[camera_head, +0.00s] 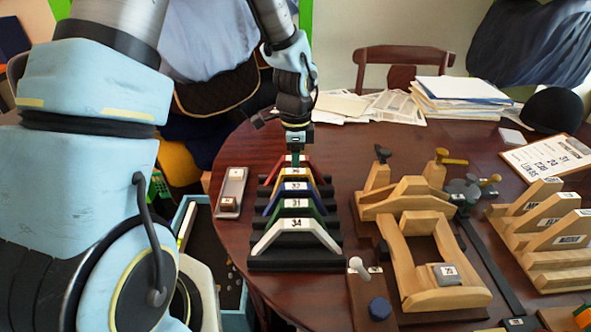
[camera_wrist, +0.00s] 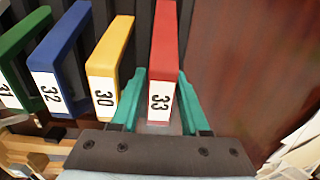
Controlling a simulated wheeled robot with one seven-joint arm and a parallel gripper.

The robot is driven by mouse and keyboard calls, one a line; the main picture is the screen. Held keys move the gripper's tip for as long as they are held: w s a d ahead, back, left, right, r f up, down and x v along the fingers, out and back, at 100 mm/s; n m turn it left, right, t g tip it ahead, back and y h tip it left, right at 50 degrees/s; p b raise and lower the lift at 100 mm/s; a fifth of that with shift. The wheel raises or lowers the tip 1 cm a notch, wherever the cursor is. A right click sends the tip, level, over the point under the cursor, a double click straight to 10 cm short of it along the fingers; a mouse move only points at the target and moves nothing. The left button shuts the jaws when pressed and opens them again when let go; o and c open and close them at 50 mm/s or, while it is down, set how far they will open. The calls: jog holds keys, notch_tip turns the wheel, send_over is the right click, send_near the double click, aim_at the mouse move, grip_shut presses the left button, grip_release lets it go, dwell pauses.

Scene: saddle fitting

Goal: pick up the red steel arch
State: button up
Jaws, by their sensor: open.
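The red steel arch (camera_wrist: 164,50) carries the label 33 and stands at one end of a row of coloured arches. In the head view it is the farthest arch (camera_head: 277,168) in the black rack (camera_head: 295,265), partly hidden by my gripper and the yellow arch. My gripper (camera_head: 295,160) points down over it. In the wrist view the teal fingers of my gripper (camera_wrist: 162,76) are open, one on each side of the red arch's labelled end. A narrow gap shows beside the arch; contact is hard to tell.
The yellow arch (camera_wrist: 110,50), labelled 30, stands close beside the left finger. Blue (camera_wrist: 62,55), green (camera_wrist: 22,40) and white (camera_head: 295,238) arches follow in the rack. A wooden saddle fixture (camera_head: 445,295) stands to the right. Papers (camera_head: 455,100) lie behind.

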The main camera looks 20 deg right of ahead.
jog(key=shift+c, duration=0.3)
grip_shut()
dwell(0.3)
